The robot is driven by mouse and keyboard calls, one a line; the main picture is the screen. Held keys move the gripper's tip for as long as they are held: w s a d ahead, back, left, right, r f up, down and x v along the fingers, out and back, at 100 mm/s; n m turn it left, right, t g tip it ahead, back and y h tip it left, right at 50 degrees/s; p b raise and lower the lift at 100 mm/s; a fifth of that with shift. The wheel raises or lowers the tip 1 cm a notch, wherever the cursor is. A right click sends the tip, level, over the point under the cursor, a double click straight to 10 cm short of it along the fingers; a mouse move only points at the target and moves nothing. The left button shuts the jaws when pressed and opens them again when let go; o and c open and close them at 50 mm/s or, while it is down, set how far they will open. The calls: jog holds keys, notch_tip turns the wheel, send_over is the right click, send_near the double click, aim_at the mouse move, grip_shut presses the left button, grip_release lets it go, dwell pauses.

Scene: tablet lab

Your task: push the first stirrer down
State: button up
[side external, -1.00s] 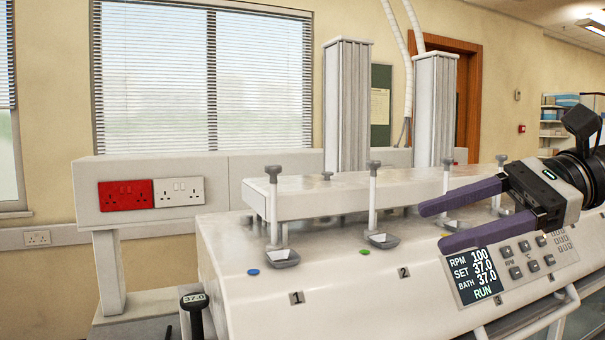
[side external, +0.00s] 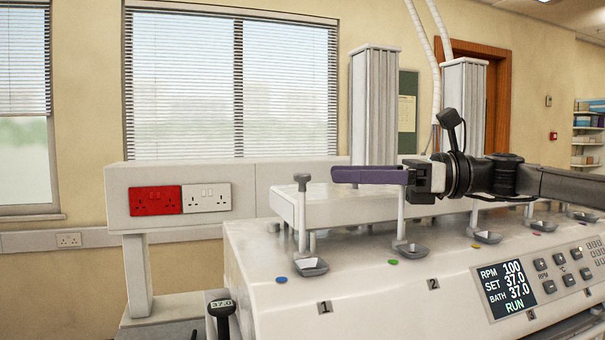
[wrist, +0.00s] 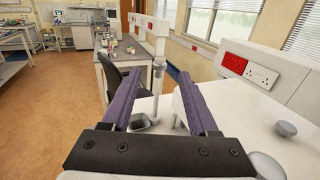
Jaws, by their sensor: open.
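The first stirrer (side external: 302,215) is a white rod with a grey cap, standing upright and raised above a small grey dish near the label 1. In the wrist view the first stirrer (wrist: 158,80) shows ahead, between the lines of the fingertips. My gripper (side external: 335,175) has purple fingers and points left at about the cap's height, just right of the rod and apart from it. In the wrist view the fingers of my gripper (wrist: 158,76) are spread and nothing is held. The second stirrer's top is hidden behind my gripper.
The second stirrer's rod (side external: 401,222) stands below my gripper. More grey dishes (side external: 487,237) line the white bath (side external: 400,285). A display (side external: 508,288) reads RPM 100 and RUN. A raised white block (side external: 350,208) runs behind the stirrers. Two tall columns (side external: 374,105) stand farther back.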

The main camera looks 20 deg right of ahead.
aim_at(303, 174)
jog(key=x, duration=0.7)
jog(key=shift+c, duration=0.2)
grip_shut()
dwell(1.1)
